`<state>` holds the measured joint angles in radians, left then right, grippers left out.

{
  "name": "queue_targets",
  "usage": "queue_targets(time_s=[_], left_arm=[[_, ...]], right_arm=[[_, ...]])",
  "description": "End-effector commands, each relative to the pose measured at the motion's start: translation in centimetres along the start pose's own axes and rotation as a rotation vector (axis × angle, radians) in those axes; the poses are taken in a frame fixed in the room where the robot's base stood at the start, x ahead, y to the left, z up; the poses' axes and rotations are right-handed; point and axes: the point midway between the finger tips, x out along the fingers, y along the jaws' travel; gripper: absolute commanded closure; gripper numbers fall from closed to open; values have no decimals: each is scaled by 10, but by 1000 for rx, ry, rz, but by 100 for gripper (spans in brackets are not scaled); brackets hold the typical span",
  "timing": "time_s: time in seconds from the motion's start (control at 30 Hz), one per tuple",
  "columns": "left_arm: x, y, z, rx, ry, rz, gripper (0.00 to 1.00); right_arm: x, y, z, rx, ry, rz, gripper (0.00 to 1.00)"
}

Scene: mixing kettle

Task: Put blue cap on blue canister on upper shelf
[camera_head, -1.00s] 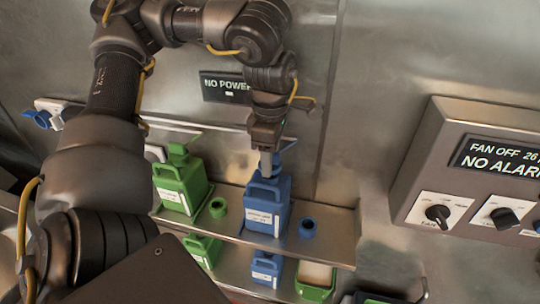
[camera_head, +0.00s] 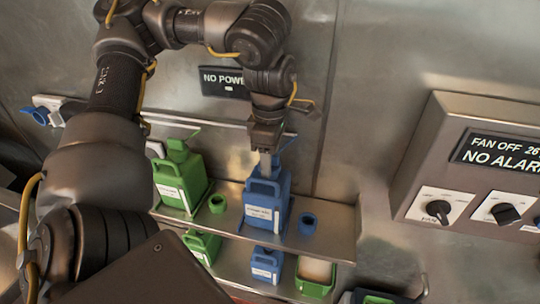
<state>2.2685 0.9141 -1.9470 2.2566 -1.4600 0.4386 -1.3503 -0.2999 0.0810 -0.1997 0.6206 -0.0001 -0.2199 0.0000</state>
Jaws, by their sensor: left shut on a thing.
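The blue canister (camera_head: 276,209) stands upright at the middle of the upper shelf (camera_head: 336,232), with a pale label on its front. My left gripper (camera_head: 265,168) comes down from above onto the canister's top handle and is shut on it; the exact contact is small and partly hidden. A blue piece (camera_head: 287,147), funnel-like, shows behind the gripper at the canister's mouth, partly hidden. The blue cap (camera_head: 308,222) sits apart on the upper shelf, just right of the canister. My right gripper is not in view.
A green canister (camera_head: 182,182) with a green funnel (camera_head: 177,148) and a green cap (camera_head: 217,204) stand left on the upper shelf. A lower shelf holds a smaller blue canister (camera_head: 267,264) and an open green container (camera_head: 315,277). A control box (camera_head: 480,170) juts out at right.

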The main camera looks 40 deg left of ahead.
Motion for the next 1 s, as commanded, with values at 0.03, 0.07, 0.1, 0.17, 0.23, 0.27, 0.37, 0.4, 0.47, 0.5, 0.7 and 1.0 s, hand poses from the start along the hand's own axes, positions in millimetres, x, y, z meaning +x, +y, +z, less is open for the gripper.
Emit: queue_targets(time_s=[0.03, 0.07, 0.1, 0.17, 0.23, 0.27, 0.37, 0.4, 0.47, 0.5, 0.7, 1.0], left_arm=[[0, 0, 0, 0, 0, 0, 74], [0, 0, 0, 0, 0, 0, 74], [0, 0, 0, 0, 0, 0, 74], [1, 0, 0, 0, 0, -1, 74], [2, 0, 0, 0, 1, -2, 74], [2, 0, 0, 0, 1, -2, 74], [3, 0, 0, 0, 0, -1, 74], [3, 0, 0, 0, 0, -1, 74], [3, 0, 0, 0, 0, -1, 74], [3, 0, 0, 0, 0, -1, 47], [3, 0, 0, 0, 0, 0, 27], [3, 0, 0, 0, 0, -1, 9]], right_arm=[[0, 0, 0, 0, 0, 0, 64], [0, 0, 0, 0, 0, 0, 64], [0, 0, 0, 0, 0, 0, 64], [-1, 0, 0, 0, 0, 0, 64], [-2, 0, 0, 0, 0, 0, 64], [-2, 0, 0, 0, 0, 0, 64], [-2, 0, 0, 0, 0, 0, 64], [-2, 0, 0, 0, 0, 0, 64], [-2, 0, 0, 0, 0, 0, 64], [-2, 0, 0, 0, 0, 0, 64], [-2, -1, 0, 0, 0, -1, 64], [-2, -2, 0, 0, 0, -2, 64]])
